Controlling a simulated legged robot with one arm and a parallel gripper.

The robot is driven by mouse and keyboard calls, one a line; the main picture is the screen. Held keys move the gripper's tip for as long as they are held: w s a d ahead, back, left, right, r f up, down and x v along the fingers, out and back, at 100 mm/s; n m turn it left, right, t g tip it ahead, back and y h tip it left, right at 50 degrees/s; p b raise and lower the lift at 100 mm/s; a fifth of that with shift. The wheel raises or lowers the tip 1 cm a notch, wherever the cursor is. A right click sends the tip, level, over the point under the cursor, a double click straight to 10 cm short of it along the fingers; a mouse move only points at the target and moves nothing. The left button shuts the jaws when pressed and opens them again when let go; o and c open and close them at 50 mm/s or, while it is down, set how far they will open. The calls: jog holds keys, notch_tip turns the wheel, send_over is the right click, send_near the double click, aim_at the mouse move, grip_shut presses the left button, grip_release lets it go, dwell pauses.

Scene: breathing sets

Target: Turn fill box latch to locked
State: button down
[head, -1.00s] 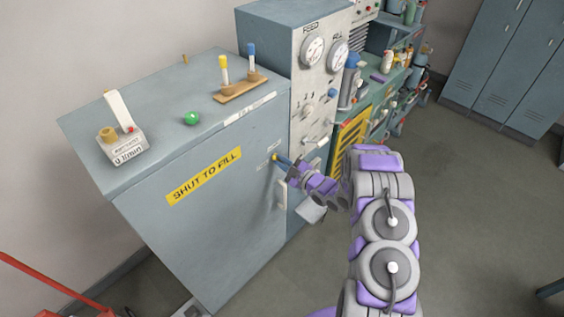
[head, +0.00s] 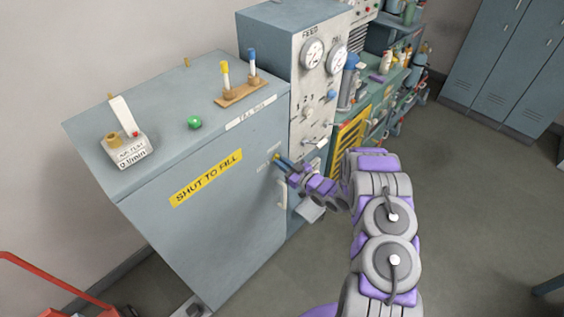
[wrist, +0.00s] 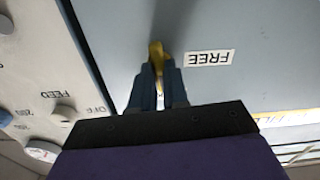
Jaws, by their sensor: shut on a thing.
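The fill box (head: 215,225) is a grey-blue cabinet with a yellow "SHUT TO FILL" label (head: 206,177) on its front. A small yellow latch (wrist: 156,56) stands on the front face, beside a white "FREE" label (wrist: 209,58) in the wrist view. My gripper (head: 278,160) is at the upper right of that front and is shut on the latch. In the wrist view its two blue-grey fingers (wrist: 158,88) close around the latch. Part of the latch is hidden between the fingers.
A pale handle (head: 282,192) sits just below my gripper. The gauge panel (head: 318,95), with knobs, stands close on the right. A test block (head: 127,150), a green button (head: 194,122) and a wooden rack (head: 240,94) are on top of the box. Open floor lies to the right.

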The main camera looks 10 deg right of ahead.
jog(key=shift+m, duration=0.4)
jog(key=c, duration=1.1)
grip_release()
jog(key=shift+d, duration=0.1)
jog(key=v, duration=1.7)
jog(key=shift+s+d, duration=0.1)
jog(key=shift+d, duration=0.05)
